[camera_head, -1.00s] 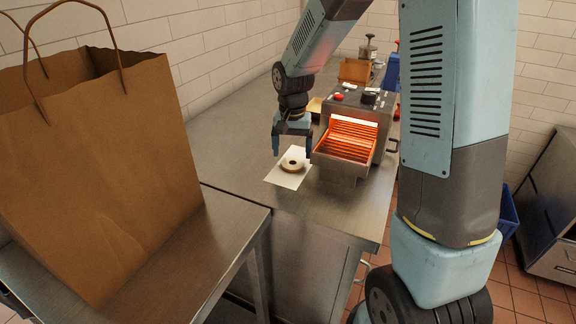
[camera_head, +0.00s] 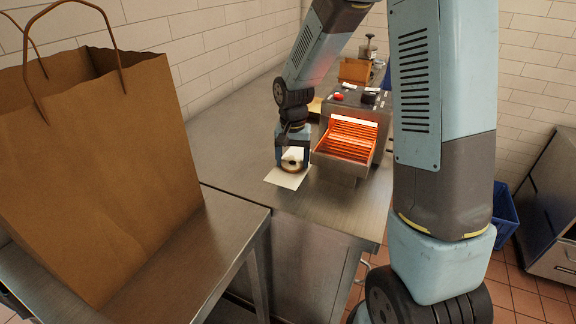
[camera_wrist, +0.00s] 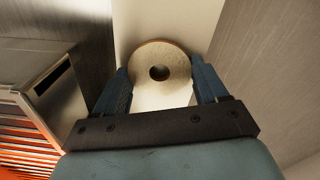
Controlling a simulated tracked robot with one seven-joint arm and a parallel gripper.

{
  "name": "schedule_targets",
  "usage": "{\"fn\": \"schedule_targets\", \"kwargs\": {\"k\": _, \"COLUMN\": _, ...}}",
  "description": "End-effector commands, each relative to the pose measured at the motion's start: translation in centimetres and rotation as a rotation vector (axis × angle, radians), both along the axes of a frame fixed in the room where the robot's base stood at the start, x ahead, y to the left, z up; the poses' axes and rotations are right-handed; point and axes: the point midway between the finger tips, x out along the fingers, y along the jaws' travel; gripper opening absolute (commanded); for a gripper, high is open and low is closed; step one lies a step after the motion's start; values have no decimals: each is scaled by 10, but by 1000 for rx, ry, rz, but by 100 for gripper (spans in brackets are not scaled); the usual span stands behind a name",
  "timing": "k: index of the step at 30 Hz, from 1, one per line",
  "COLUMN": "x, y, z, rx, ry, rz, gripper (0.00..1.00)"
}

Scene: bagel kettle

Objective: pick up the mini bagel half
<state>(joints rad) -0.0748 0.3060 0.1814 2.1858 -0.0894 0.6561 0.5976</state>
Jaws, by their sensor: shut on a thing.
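The mini bagel half (camera_head: 292,163) is a pale ring with a browned edge and a dark centre hole. It is at the white paper sheet (camera_head: 287,180) on the steel counter, left of the glowing toaster. My gripper (camera_head: 292,160) is down around it, shut on it with one finger at each side. The wrist view shows the bagel half (camera_wrist: 160,66) face-on between the two blue fingers (camera_wrist: 160,88), with the pale sheet behind it. I cannot tell whether it still touches the sheet.
The toaster (camera_head: 352,138) with a glowing orange rack stands close right of my gripper; its corner also shows in the wrist view (camera_wrist: 52,88). A large brown paper bag (camera_head: 95,170) stands at the left. Open counter (camera_head: 225,150) lies left of the sheet.

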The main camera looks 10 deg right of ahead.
Motion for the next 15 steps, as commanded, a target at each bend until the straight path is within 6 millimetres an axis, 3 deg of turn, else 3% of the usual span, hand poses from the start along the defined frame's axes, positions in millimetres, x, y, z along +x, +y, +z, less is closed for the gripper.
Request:
{"fn": "schedule_targets", "kwargs": {"k": 8, "x": 0, "y": 0, "z": 3, "rx": 0, "ry": -1, "rz": 0, "gripper": 44}}
{"fn": "schedule_targets", "kwargs": {"k": 15, "x": 1, "y": 0, "z": 35, "rx": 1, "ry": -4, "rz": 0, "gripper": 44}}
